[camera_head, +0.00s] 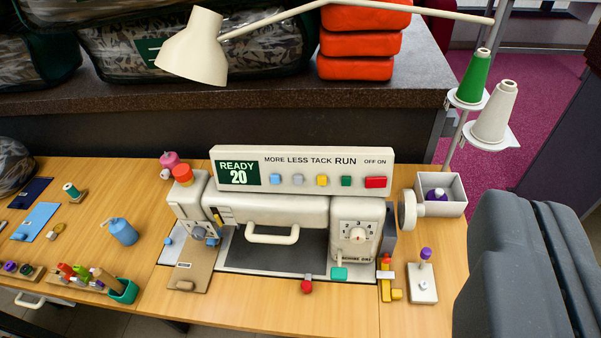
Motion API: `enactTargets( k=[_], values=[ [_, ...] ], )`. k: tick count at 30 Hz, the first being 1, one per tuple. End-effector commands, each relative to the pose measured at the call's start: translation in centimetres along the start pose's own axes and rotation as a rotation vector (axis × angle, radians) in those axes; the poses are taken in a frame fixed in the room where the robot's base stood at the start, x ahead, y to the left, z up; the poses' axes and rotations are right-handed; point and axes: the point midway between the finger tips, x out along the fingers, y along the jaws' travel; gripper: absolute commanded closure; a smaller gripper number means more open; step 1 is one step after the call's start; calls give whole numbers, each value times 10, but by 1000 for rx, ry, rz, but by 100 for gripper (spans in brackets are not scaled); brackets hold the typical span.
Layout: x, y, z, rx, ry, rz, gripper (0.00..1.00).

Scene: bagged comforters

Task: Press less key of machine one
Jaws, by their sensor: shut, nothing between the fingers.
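The sewing machine (270,212) stands on the wooden table, with a small label low on its right end that seems to read machine one. Its cream key panel (330,160) shows READY 20 on a green display (238,173). Keys run below the words MORE, LESS, TACK, RUN and OFF ON. The less key (298,180) is grey, second from the left, between the blue more key (275,179) and the yellow tack key (322,180). My gripper (524,200) is dark grey, shut and empty at the lower right, well right of the panel and apart from it.
A cream lamp (193,50) hangs above and left of the panel. Green (474,76) and cream (494,112) thread cones stand at right. A white box (440,194) and purple-topped stand (422,280) lie between machine and gripper. Orange bundles (360,45) are behind.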

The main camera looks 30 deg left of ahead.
Motion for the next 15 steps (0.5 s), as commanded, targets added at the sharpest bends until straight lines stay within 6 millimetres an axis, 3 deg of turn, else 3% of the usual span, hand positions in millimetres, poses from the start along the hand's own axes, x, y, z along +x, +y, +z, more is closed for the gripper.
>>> enactTargets(
  k=[8, 11, 15],
  values=[
    [11, 2, 2, -1, 13, 8, 100],
    [37, 6, 8, -6, 41, 24, 100],
    [90, 8, 22, -25, 126, 36, 100]
  ],
)
